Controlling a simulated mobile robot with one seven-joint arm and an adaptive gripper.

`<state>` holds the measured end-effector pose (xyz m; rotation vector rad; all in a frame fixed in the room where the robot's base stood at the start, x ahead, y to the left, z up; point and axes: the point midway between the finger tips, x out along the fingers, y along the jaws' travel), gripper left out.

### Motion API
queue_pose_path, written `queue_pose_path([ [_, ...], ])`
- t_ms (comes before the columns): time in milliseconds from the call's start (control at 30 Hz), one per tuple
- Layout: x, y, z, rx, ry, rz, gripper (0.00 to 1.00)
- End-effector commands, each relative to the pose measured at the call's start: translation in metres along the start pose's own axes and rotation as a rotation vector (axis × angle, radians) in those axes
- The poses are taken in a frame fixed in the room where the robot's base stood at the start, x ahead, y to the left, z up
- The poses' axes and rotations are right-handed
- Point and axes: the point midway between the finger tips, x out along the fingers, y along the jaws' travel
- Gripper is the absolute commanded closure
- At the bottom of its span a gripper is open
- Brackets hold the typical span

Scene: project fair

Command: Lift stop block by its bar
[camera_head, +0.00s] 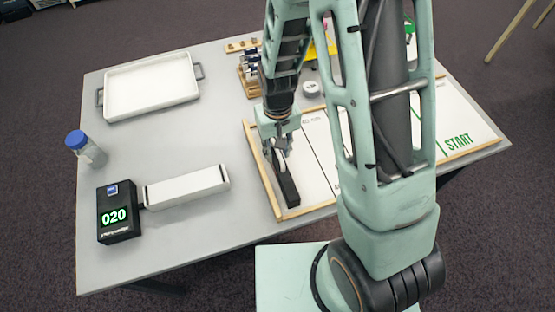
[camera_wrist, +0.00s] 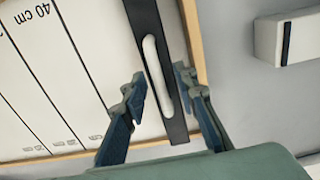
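The stop block (camera_head: 290,192) is a long black block with a pale raised bar (camera_wrist: 157,75) along its top. It lies inside the wooden-edged track board (camera_head: 258,172), by the board's left end. My gripper (camera_head: 281,150) is over the block, pointing down. In the wrist view my gripper (camera_wrist: 160,84) has its two fingers apart, one on each side of the bar, with small gaps visible. In the head view the fingers cover part of the bar. I cannot tell exactly how high the fingertips are above the block.
A black display box (camera_head: 118,222) reading 020 and a white bar-shaped unit (camera_head: 187,187) stand to the left. A blue-capped bottle (camera_head: 88,152) and a white tray (camera_head: 150,88) are farther left. A wooden rack (camera_head: 247,84) and a tape roll (camera_head: 311,88) lie behind the board.

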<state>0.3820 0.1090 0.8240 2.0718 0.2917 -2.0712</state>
Motion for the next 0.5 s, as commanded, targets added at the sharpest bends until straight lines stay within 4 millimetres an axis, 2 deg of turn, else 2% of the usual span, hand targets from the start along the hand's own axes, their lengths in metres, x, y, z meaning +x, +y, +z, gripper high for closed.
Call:
queue_pose_path([
  [133, -0.0003, -0.0001, -0.0002, 0.0, 0.0, 0.0, 0.75],
  [367, -0.0004, -0.0001, -0.0001, 0.0, 0.0, 0.0, 1.0],
  [500, -0.0005, -0.0001, -0.0001, 0.0, 0.0, 0.0, 1.0],
])
